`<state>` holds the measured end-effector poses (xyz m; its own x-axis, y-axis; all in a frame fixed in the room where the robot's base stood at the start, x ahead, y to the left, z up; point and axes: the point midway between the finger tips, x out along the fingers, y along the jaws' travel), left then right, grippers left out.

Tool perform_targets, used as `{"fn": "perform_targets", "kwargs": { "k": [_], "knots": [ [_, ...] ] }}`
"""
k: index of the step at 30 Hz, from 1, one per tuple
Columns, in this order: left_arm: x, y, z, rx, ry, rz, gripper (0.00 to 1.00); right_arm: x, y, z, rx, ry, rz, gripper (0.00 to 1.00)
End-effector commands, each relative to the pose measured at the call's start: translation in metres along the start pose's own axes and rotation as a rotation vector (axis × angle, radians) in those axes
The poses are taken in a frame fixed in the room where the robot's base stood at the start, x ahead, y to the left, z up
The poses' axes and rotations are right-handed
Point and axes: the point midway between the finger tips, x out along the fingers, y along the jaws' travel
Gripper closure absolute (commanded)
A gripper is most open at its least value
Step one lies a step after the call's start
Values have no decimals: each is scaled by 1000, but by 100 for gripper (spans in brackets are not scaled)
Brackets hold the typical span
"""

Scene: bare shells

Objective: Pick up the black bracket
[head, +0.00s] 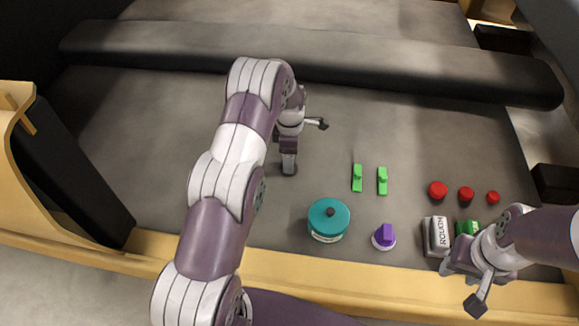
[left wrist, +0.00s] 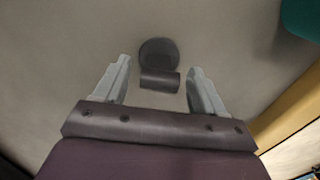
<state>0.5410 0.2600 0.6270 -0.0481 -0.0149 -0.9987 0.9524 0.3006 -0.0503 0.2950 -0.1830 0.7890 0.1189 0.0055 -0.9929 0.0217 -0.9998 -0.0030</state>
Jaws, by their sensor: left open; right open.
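The black bracket (left wrist: 159,64) shows in the left wrist view as a dark round disc with a short block at its near side, on the grey surface. My left gripper (left wrist: 159,86) is open, with one finger to each side of the block; the bracket sits between and just beyond the fingertips, and I cannot tell the height gap. In the head view my left gripper (head: 305,146) is over the middle of the grey surface, and I cannot make out the bracket there. My right gripper (head: 462,286) is open and empty at the front right edge.
A teal lidded pot (head: 328,220), a purple-topped piece (head: 384,237), two green clips (head: 357,178) and three red caps (head: 438,190) stand to the right. A grey block marked ROUGH (head: 436,236) and a green item (head: 467,228) are near my right gripper. A dark padded bar (head: 400,70) crosses behind.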

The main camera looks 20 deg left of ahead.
Motion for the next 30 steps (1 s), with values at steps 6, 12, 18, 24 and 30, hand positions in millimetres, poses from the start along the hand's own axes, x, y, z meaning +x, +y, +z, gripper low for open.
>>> {"fn": "perform_targets", "kwargs": {
  "k": [6, 12, 18, 24, 30],
  "knots": [
    [13, 0, 0, 0, 0, 1, 30, 2, 0, 0, 0, 0, 0, 57],
    [13, 0, 0, 0, 0, 0, 59, 2, 0, 0, 0, 0, 0, 57],
    [12, 0, 0, 0, 0, 2, 97, 2, 0, 0, 0, 0, 0, 57],
    [5, 1, 0, 0, 0, 4, 97, 0, 0, 0, 0, 0, 0, 57],
    [-43, -2, 0, 0, -1, 6, 97, -10, 0, -1, 0, 0, 0, 57]
  ]
}}
